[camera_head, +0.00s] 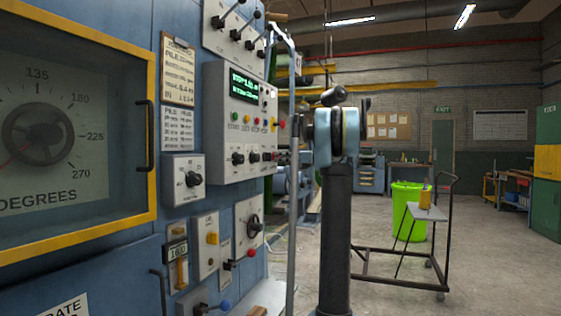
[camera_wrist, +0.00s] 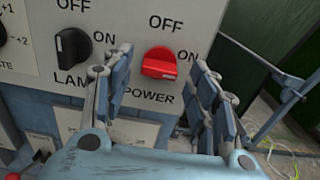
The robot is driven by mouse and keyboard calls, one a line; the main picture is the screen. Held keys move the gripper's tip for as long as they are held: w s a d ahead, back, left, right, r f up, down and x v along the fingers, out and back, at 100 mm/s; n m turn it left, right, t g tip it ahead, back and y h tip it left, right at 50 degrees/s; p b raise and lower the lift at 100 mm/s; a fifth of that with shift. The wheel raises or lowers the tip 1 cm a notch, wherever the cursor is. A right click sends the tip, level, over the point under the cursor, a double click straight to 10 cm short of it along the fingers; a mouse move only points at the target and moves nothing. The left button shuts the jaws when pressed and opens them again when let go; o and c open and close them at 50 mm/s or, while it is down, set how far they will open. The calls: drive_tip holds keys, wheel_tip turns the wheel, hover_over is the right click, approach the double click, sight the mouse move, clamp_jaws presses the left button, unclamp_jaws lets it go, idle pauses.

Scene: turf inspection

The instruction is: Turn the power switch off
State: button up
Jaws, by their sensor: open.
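The red power switch (camera_wrist: 159,63) is a rotary knob above the word POWER in the wrist view. OFF is printed above it and ON to its right. Its handle lies roughly level, seemingly toward ON. My gripper (camera_wrist: 163,60) is open, with one finger left of the red knob and the other right of it. Nothing is held between the fingers, and I cannot tell whether either touches the knob. In the head view the control panel (camera_head: 226,117) stands left of my arm, and I cannot make out the red knob there.
A black lamp knob (camera_wrist: 73,48) sits left of my left finger. In the head view a blue cabinet wall with a dial window (camera_head: 40,130) fills the left. A cart (camera_head: 400,272) and a green bin (camera_head: 408,198) stand right. Open floor lies beyond.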

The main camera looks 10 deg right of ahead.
drive_tip(key=shift+w+a, duration=0.3)
drive_tip(key=shift+a, duration=0.25)
drive_tip(key=c, duration=1.1)
drive_tip(key=shift+o, duration=0.2)
drive_tip(key=shift+n, duration=8.9)
drive_tip(key=shift+s+f, duration=0.1)
